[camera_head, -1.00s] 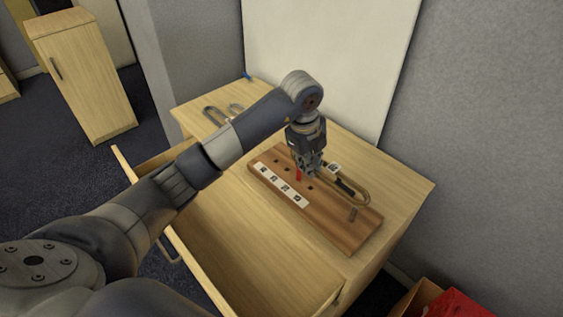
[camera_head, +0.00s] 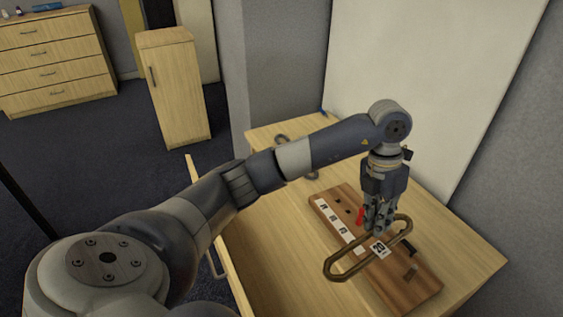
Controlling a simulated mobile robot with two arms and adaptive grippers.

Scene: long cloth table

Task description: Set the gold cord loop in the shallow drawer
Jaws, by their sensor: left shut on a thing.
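The gold cord loop (camera_head: 331,266), a long oval with a small black-and-white tag (camera_head: 379,249), hangs over the wooden peg board (camera_head: 413,293). My left gripper (camera_head: 378,226) points down and is shut on the loop near its far part; its fingers hide a little of the cord. The loop appears raised above the board. The shallow drawer (camera_head: 234,275) stands open at the front left of the cabinet, left of the loop, partly hidden behind my left arm. My right gripper is not in view.
The board bears a red peg (camera_head: 360,216), a dark peg (camera_head: 411,274) and a white label strip (camera_head: 336,226). A grey looped thing (camera_head: 283,141) lies at the cabinet top's back left. A white panel (camera_head: 420,90) rises behind. The visible drawer floor looks clear.

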